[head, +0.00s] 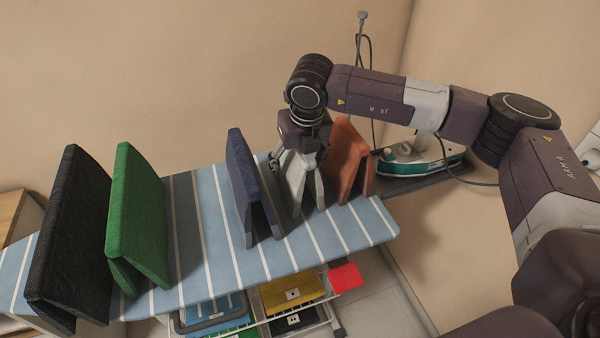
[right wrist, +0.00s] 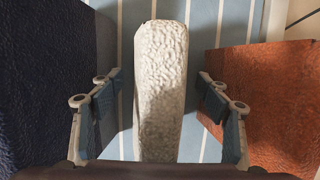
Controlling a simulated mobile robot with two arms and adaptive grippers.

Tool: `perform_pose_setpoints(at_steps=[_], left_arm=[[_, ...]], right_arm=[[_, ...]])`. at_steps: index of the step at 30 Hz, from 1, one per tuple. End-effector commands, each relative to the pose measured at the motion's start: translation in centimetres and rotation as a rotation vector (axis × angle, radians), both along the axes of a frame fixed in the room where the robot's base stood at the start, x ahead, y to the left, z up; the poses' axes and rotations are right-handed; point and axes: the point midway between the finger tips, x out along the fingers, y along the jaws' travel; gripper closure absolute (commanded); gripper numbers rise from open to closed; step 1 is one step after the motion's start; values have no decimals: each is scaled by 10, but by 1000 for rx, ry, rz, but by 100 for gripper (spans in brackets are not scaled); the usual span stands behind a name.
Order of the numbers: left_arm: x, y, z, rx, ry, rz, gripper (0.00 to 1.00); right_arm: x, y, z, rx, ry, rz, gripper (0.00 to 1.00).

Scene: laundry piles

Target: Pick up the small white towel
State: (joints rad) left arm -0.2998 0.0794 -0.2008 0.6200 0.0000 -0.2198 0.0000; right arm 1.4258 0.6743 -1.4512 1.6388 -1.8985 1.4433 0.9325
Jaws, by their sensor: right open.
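The small white towel (right wrist: 161,85) stands folded on the striped ironing board, seen from above in the right wrist view. In the head view the white towel (head: 297,176) is partly hidden by my right gripper (head: 301,190). My right gripper (right wrist: 159,80) is open, with one finger on each side of the towel. A gap shows between the towel and each finger. My left gripper is not in view.
A navy towel (head: 245,180) stands close to the left and an orange towel (head: 347,150) close to the right. Green (head: 138,215) and black (head: 70,240) towels stand farther left on the ironing board (head: 225,225). An iron (head: 425,157) rests at the board's far end.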

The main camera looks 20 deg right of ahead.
Motion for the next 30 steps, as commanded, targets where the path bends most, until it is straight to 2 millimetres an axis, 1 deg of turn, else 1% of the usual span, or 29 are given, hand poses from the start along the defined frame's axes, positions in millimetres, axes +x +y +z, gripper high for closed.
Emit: perform_pose_setpoints(at_steps=[9, 18, 30], left_arm=[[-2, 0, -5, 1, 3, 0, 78], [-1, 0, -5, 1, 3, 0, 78], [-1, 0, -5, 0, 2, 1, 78]], right_arm=[[0, 0, -3, 0, 1, 0, 30], [0, 0, -3, 0, 1, 0, 32], [0, 0, -3, 0, 1, 0, 76]])
